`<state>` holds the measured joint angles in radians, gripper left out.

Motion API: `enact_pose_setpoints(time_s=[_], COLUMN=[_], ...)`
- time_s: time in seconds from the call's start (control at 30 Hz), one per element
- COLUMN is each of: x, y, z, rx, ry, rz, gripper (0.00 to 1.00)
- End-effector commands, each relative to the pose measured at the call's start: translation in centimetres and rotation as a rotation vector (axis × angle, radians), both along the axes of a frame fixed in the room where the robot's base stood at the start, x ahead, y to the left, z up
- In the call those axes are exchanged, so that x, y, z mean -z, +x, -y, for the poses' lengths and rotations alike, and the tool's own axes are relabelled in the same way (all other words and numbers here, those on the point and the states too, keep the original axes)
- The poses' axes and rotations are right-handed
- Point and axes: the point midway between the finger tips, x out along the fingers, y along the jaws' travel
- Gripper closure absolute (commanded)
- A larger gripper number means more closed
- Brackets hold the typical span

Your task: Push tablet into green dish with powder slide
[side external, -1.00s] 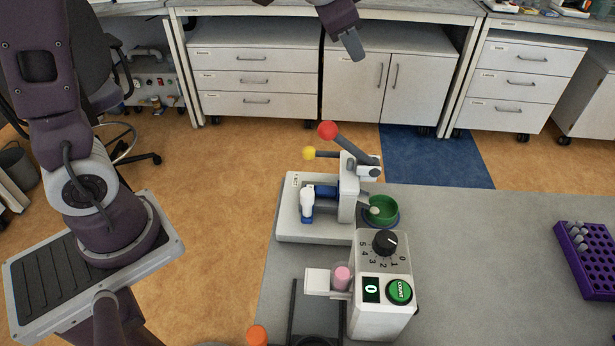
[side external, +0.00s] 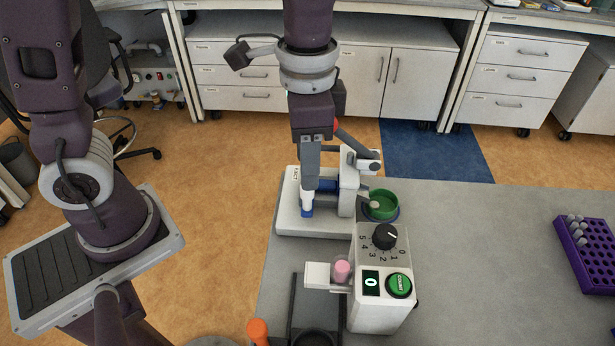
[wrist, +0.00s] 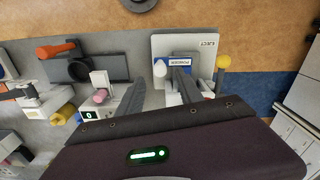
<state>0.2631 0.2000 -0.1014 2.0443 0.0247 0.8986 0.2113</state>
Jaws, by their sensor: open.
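The tablet press (side external: 289,218) has a white base, with the green dish (side external: 383,212) at its right side. Its blue powder slide (side external: 326,186) carries an upright white handle (side external: 307,203), partly covered by my finger in the side view. In the wrist view, the white handle (wrist: 160,69) shows between and just beyond my fingertips, next to the blue "POWDER" label (wrist: 180,62). My gripper (side external: 310,182) is open, pointing down at the slide; it also shows in the wrist view (wrist: 160,80). I cannot tell whether it touches the handle. I see no tablet.
A purple rack (side external: 588,262) is far right. The grey table (side external: 475,260) between is clear.

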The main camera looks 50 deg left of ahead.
Motion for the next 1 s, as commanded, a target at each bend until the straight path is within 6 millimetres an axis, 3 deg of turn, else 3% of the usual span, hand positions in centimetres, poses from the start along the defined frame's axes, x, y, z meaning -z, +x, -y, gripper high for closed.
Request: enact_pose_setpoints(time_s=[0.2, 0.53, 0.77, 1.0], x=[3.7, 4.5, 4.5, 4.5], y=[0.0, 0.0, 0.0, 0.0], z=[0.0, 0.0, 0.0, 0.0], rx=[0.001, 0.001, 0.001, 0.0], ry=[0.002, 0.0, 0.001, 0.001], rz=[-0.002, 0.001, 0.001, 0.001], gripper=[0.57, 0.57, 1.0, 1.0])
